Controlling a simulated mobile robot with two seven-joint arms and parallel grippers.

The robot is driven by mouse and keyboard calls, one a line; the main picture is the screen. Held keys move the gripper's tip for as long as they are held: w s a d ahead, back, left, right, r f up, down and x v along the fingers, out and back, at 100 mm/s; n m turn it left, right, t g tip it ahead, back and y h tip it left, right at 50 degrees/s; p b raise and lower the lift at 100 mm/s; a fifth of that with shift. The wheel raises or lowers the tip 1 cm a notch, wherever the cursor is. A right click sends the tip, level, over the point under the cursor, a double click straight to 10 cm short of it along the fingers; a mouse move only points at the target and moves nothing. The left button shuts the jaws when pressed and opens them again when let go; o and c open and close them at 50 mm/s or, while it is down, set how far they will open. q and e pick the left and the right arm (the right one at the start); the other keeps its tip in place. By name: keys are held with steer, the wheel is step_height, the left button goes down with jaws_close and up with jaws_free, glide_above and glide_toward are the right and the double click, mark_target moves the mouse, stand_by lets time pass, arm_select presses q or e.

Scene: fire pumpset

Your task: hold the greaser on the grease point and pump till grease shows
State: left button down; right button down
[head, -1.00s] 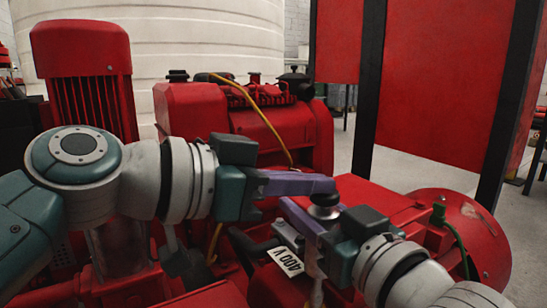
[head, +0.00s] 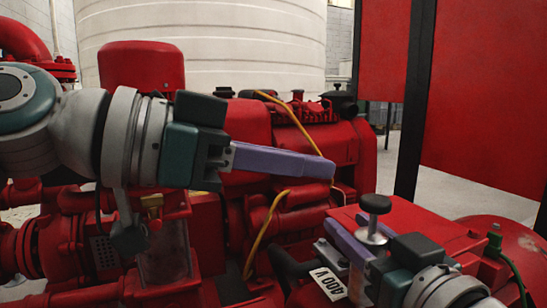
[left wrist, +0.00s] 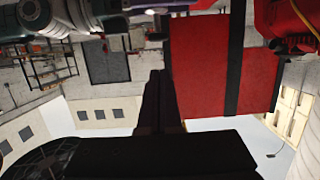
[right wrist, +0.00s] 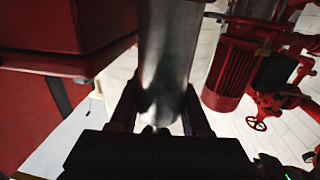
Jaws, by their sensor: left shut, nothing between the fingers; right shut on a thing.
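The greaser's dark round knob (head: 375,204) stands above a pale metal cap and stem at my right gripper. Its shiny metal barrel (right wrist: 168,55) shows between the fingers in the right wrist view. My right gripper (head: 338,228) is shut on the greaser, low at the right in the head view. My left gripper (head: 332,171) is shut and empty, up and to the left of the knob and apart from it. Its closed fingers also show in the left wrist view (left wrist: 160,78). I cannot make out the grease point or any grease; the greaser's lower end is hidden.
A red engine (head: 300,140) with a yellow cable lies behind the grippers. A white plate marked 400 V (head: 328,283) is beside the right gripper. Red panels on dark posts (head: 414,110) stand at the right. Red pipework (head: 30,240) fills the lower left.

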arm_select(q)
steer(key=shift+v, duration=1.3)
arm_select(e)
steer(key=shift+c, duration=1.4)
jaws_free()
